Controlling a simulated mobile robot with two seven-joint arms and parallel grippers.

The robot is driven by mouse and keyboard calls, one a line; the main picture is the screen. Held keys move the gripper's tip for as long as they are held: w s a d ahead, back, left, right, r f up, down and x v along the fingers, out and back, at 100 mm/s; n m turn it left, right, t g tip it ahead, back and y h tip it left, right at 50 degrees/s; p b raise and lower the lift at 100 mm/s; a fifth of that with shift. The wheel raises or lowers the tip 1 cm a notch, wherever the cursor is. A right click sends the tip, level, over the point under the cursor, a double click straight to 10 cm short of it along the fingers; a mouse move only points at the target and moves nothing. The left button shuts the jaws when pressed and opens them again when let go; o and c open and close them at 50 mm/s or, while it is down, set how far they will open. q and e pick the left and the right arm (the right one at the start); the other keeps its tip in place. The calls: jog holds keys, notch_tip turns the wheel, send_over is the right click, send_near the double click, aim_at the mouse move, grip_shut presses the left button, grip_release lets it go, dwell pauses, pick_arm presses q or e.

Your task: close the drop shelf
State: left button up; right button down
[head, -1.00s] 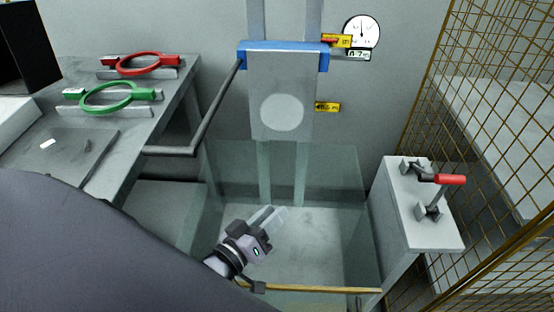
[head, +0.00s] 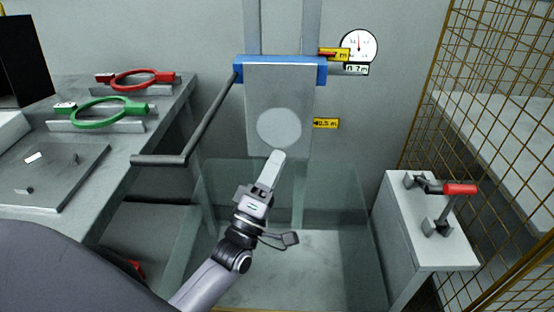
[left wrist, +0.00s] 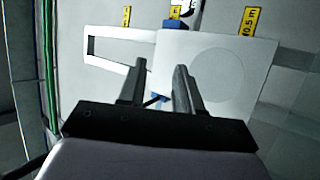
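A grey plate with a pale round disc (head: 279,105) hangs below a blue bar (head: 281,71) on two upright rails at the wall. I take this plate to be the drop shelf. It also shows in the left wrist view (left wrist: 258,48). A dark bent bar (head: 212,117) runs from the left end of the blue bar. My left gripper (head: 276,158) points up at the plate's lower part, just below the disc in the head view. Its fingers are apart with nothing between them. I cannot tell whether it touches the plate. My right gripper is not in view.
A grey bench with a red ring tool (head: 135,79) and a green ring tool (head: 100,112) stands left. A box with a red-handled clamp (head: 459,188) stands right, beside a yellow mesh fence (head: 470,120). Transparent panels (head: 345,190) surround the space below the plate. A gauge (head: 359,46) hangs above.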

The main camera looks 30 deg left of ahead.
pick_arm(q)
jog(key=shift+w+r, duration=0.3)
jog(key=shift+w, duration=0.2)
grip_shut()
dwell(1.1)
grip_release()
jog(key=b+v, duration=0.1)
jog(key=v, duration=0.6)
jog(key=shift+s, duration=0.1)
